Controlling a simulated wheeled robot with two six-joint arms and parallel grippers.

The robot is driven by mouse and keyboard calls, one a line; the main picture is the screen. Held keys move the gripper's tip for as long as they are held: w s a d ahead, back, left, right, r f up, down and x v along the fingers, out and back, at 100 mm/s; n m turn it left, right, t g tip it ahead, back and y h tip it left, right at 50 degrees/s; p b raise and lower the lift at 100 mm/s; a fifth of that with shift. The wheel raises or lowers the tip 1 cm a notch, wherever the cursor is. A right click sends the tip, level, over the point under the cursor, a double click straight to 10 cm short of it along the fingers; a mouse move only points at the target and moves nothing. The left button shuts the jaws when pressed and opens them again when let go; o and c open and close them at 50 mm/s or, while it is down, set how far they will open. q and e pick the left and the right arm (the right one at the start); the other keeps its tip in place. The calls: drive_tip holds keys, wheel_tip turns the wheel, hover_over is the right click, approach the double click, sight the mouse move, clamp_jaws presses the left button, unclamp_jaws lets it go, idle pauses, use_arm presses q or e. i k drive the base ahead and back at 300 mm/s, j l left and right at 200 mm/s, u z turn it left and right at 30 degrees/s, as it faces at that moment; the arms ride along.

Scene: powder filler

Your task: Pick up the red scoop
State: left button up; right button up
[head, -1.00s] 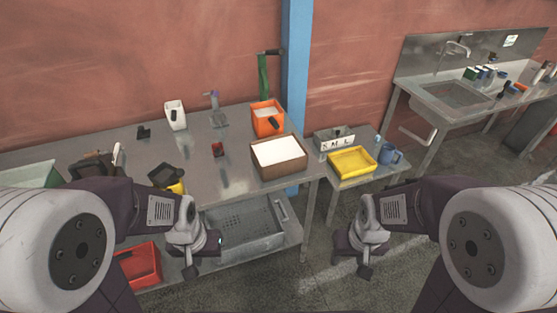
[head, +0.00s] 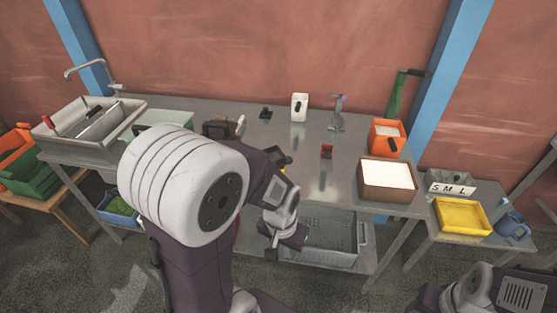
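My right gripper (head: 440,300) shows only in part at the bottom right edge, away from the table.
The steel table (head: 230,112) carries a white container (head: 299,107), an orange bin (head: 386,138) and a brown box with white contents (head: 388,178). A grey crate (head: 325,230) is on the lower shelf. A yellow tray (head: 461,216) and a blue mug (head: 512,227) stand right. A sink (head: 95,130) is left.

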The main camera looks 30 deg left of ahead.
sight(327, 152)
drive_tip(key=i+l+u, duration=0.1)
drive_tip(key=i+u, duration=0.35)
drive_tip(key=i+l+u, duration=0.15)
drive_tip(key=u, duration=0.3)
drive_tip(key=i+l+u, duration=0.65)
drive_tip(key=u, duration=0.2)
